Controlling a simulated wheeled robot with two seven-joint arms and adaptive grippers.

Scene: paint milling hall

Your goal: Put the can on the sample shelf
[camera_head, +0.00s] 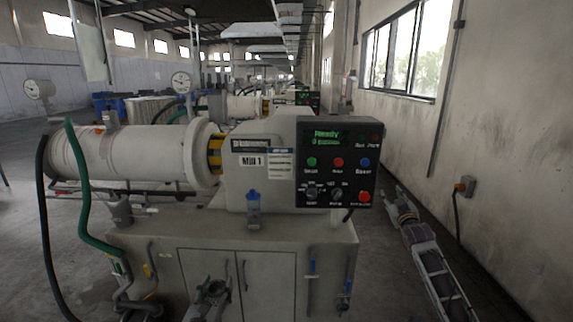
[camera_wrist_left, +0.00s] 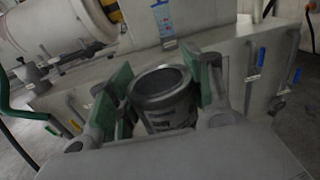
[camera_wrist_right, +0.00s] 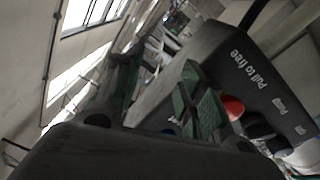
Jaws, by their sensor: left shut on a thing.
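A grey metal can (camera_wrist_left: 165,112) with a dark round top and a printed label stands between the green pads of my left gripper (camera_wrist_left: 162,92), which is shut on it. In the head view my left gripper (camera_head: 208,292) is low, in front of the cabinet doors, and the can is hard to make out there. My right gripper (camera_head: 405,214) is right of the control panel; in the right wrist view its green-padded fingers (camera_wrist_right: 163,95) are apart with nothing between them. I cannot tell which surface is the sample shelf.
Hoses (camera_head: 82,195) hang at the left. A wall (camera_head: 500,150) bounds the right.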

